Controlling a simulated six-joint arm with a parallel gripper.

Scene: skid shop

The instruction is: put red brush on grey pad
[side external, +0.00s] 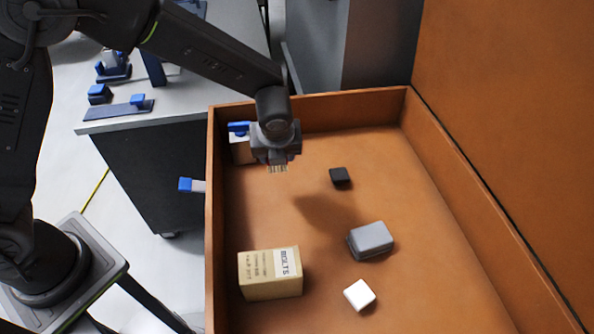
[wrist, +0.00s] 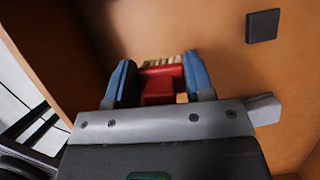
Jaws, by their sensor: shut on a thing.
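In the wrist view, a red brush (wrist: 163,86) with pale bristles sits between the two blue-grey fingers of my gripper (wrist: 162,78). In the side external view my gripper (side external: 277,160) is above the orange-brown tray, toward its back left, and shut on the brush. There only the pale bristles (side external: 278,169) show clearly, pointing down. The brush is held above the tray floor. A grey pad-like block (side external: 370,240) with rounded edges lies on the tray floor, in front and to the right of my gripper. It is not seen in the wrist view.
The tray (side external: 209,230) has raised walls. A BOLTS box (side external: 270,273), a white block (side external: 359,294) and a black square block (side external: 340,176) lie in it; the black one also shows in the wrist view (wrist: 262,26). A pale block with blue (side external: 241,148) stands by the left wall.

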